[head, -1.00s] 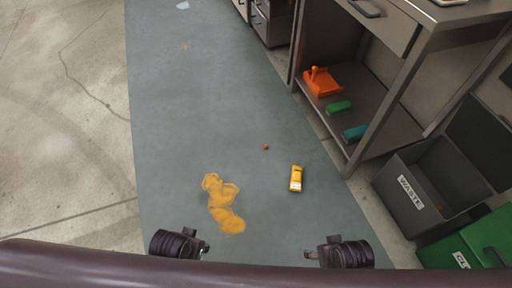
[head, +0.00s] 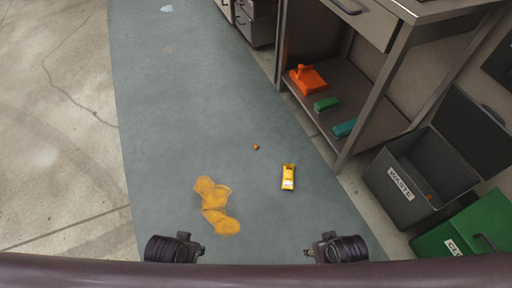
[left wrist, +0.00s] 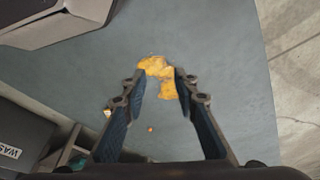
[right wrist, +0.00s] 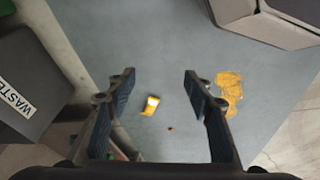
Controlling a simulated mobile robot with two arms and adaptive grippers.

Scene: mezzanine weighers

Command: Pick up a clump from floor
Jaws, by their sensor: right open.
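A small orange-brown clump (head: 256,147) lies on the grey floor strip, beyond my grippers. It also shows as a dot in the left wrist view (left wrist: 150,129) and the right wrist view (right wrist: 169,129). A flat yellow-orange spill (head: 222,222) lies nearer, to its left. My left gripper (left wrist: 158,75) is open and empty, with the spill showing between and beyond its fingers. My right gripper (right wrist: 159,74) is open and empty, above the floor. In the head view both hang apart at the bottom edge, short of the clump.
A yellow device (head: 288,177) lies on the floor right of the clump. A metal bench (head: 375,108) stands to the right, with an orange tool (head: 308,79) and green blocks on its lower shelf. A grey WASTE bin (head: 402,190) and a green bin (head: 470,230) are further right.

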